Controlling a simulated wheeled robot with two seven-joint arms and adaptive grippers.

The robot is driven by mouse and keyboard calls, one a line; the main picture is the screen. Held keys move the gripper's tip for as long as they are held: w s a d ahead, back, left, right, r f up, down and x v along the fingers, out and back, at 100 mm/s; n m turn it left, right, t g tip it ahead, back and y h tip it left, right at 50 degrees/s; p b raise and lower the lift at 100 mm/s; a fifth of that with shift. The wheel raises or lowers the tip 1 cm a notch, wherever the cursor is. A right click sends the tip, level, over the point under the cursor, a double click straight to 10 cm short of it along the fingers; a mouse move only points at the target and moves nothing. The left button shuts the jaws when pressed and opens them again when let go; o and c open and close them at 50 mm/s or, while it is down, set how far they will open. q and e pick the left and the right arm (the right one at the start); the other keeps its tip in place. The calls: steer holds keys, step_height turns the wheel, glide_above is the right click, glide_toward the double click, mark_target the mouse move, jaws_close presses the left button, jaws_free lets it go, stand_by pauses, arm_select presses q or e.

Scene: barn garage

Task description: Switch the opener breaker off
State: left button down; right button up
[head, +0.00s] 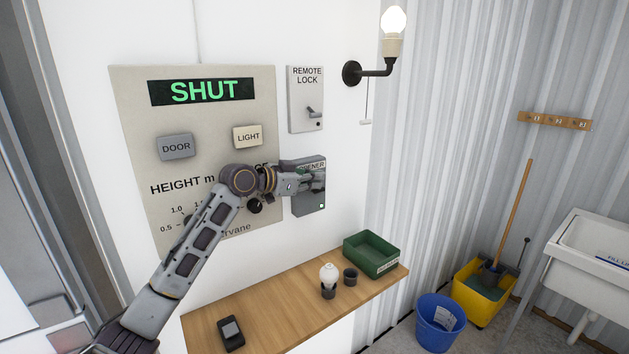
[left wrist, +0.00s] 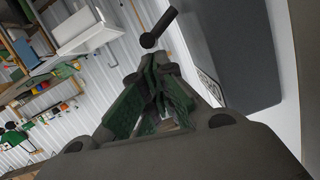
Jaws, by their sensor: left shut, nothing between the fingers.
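My left gripper (head: 312,178) is shut and empty in front of the upper part of the box. In the left wrist view the shut fingertips (left wrist: 158,72) lie just below a black lever (left wrist: 159,28) with a rounded end, beside the grey box (left wrist: 235,50). I cannot tell whether they touch it. My right gripper is not in view.
The panel (head: 130,100) reads SHUT and has DOOR and LIGHT buttons. A remote lock switch (head: 305,99) sits above the breaker. Below, a wooden shelf (head: 285,325) holds a green tray (head: 372,256), a bulb (head: 328,274), a cup and a dark handset (head: 231,334).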

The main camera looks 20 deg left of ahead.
arm_select(q)
steer(key=shift+s+d+f+m, duration=0.15)
steer(key=shift+m, duration=0.15)
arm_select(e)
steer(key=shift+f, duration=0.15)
arm_select(q)
steer(key=shift+s+d+f+m+t+y+b, duration=0.15)
steer(key=shift+d+f+m+t+y+b, duration=0.15)
steer(key=shift+f+m+t+b, duration=0.15)
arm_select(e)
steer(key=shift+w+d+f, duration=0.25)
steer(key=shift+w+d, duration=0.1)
arm_select(q)
steer(key=m, duration=0.1)
steer(key=f+m+b, duration=0.1)
steer(key=m, duration=0.1)
steer(key=s+d+f+m+t, duration=0.1)
steer(key=shift+d+f+y, duration=0.1)
steer(key=shift+f+y, duration=0.15)
steer(key=shift+y, duration=0.15)
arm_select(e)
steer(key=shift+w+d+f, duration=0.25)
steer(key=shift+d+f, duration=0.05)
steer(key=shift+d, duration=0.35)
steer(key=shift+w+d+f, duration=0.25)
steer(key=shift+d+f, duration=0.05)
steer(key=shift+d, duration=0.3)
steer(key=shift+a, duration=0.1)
